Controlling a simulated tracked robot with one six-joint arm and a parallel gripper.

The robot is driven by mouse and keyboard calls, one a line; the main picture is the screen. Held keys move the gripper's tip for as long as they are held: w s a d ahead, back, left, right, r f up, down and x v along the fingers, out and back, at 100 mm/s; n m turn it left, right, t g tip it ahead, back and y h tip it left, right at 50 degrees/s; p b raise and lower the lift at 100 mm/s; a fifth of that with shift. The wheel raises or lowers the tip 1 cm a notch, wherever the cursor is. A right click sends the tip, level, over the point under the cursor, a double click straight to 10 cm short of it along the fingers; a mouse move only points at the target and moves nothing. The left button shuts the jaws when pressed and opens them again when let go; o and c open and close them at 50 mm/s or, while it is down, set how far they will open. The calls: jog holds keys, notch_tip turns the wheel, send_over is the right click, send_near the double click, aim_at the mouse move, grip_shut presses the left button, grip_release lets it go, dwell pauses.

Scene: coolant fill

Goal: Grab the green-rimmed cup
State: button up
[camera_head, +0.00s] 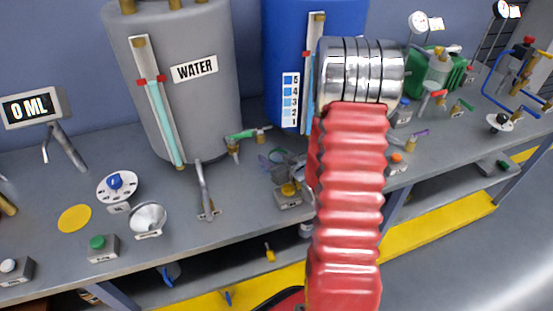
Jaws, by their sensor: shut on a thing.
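My gripper (287,163) shows only in part, as grey pieces just left of my red arm sleeve, which hides much of it. It is shut on a small, clear-looking cup with a greenish rim (274,156). The cup is in front of the blue tank, above or at the bench top; I cannot tell whether it touches the bench. Its lower part is hidden or too small to make out.
A grey WATER tank (190,105) and a blue tank (275,60) stand at the back of the grey bench (150,180). A curved spout (206,190), a funnel (149,217), a yellow disc (75,218) and a 0 ML display (31,107) are to the left. Valves crowd the right.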

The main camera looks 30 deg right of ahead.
notch_tip(320, 180, up, 10)
dwell(0.7)
